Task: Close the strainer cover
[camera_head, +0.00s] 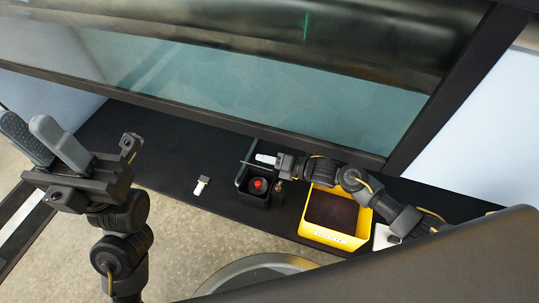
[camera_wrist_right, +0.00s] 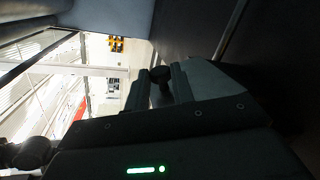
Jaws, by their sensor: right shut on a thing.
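The strainer looks to be the small black box (camera_head: 253,199) on the dark ledge, with a red round part (camera_head: 260,185) inside it. A thin dark bar, perhaps the edge of its cover (camera_head: 243,164), shows at the back of the box. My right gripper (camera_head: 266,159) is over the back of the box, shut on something. In the right wrist view, a dark round knob (camera_wrist_right: 161,74) sits between its fingers (camera_wrist_right: 161,92); the rest of the held part is hidden. My left gripper (camera_head: 28,128) is raised at the far left, fingers apart and empty.
A yellow bin (camera_head: 337,238) with a dark inside stands right of the black box, under my right arm. A small white-and-dark piece (camera_head: 201,185) lies left of the box. A large glass panel (camera_head: 250,95) borders the ledge (camera_head: 165,150) behind. The ledge's left part is clear.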

